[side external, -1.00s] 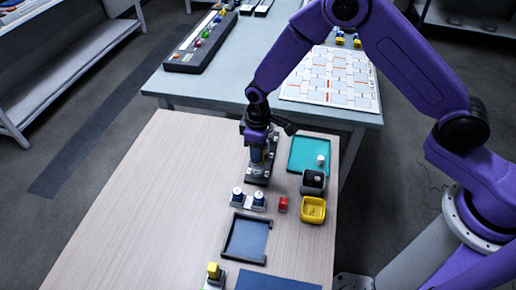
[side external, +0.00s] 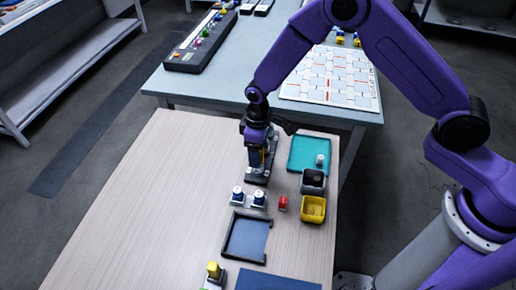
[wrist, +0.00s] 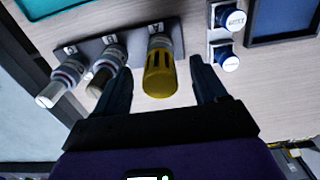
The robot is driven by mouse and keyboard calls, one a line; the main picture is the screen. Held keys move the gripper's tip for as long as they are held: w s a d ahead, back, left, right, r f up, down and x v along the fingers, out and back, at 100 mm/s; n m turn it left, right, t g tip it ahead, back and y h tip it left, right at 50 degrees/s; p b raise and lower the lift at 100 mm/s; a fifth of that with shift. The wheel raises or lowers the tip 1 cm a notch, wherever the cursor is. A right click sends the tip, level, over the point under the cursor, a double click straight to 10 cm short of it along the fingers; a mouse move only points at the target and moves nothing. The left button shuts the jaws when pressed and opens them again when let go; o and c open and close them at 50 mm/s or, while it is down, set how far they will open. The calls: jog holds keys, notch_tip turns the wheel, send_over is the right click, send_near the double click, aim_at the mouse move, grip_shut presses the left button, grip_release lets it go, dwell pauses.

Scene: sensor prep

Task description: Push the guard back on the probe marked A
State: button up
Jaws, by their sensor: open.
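The probe marked A (wrist: 160,42) stands in a dark rack (wrist: 88,47) with letter labels, at the right end of the row in the wrist view. A yellow slotted guard (wrist: 160,76) sits around its end. My gripper (wrist: 161,68) is open, with one finger on each side of the guard and visible gaps between. Two other probes, one with a pale tip (wrist: 52,93) and one with a tan tip (wrist: 100,82), stand to the left without yellow guards. In the side view my gripper (side external: 259,168) is over the rack and hides most of it.
The table's left side is clear.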

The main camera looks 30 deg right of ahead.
jog(key=shift+r, duration=0.75)
dwell(0.5)
jog(key=shift+r, duration=2.85)
jog(key=shift+s+r, duration=0.15)
jog(key=shift+r, duration=0.05)
jog(key=s+d+r+n, duration=0.1)
jog(key=s+d+r, duration=0.3)
jog(key=s, duration=0.6)
jog(key=s+d+r+n, duration=0.1)
jog(key=s+d+r, duration=0.4)
jog(key=s, duration=0.5)
jog(key=s+d+r+n, duration=0.2)
jog(key=s+d+r, duration=0.2)
jog(key=s+d, duration=0.4)
jog(key=shift+s+d+r, duration=0.35)
jog(key=shift+s+r, duration=0.05)
jog(key=shift+s, duration=0.8)
